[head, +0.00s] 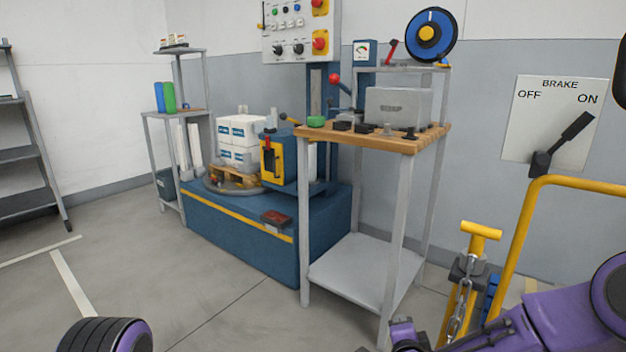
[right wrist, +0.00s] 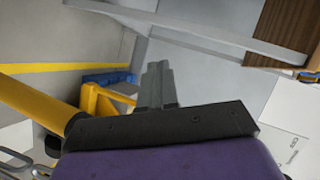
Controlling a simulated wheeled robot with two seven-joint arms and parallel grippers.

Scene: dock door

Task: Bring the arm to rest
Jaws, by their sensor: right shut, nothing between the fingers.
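My right arm (head: 545,318) is purple and comes in from the lower right of the head view, low beside the yellow rail. In the right wrist view my right gripper (right wrist: 158,84) shows its grey fingers together with nothing between them. It appears apart from the things around it. Its fingertips cannot be made out clearly in the head view. A dark and purple part of my left arm (head: 105,335) shows at the bottom left of the head view. My left gripper is out of view.
A workbench (head: 432,138) with a wooden top and grey lower shelf stands close ahead. A yellow rail (head: 580,183), yellow post (head: 481,231) and chain (head: 459,312) are near my right arm. The brake lever (head: 568,135) tilts towards ON. Floor at left is clear.

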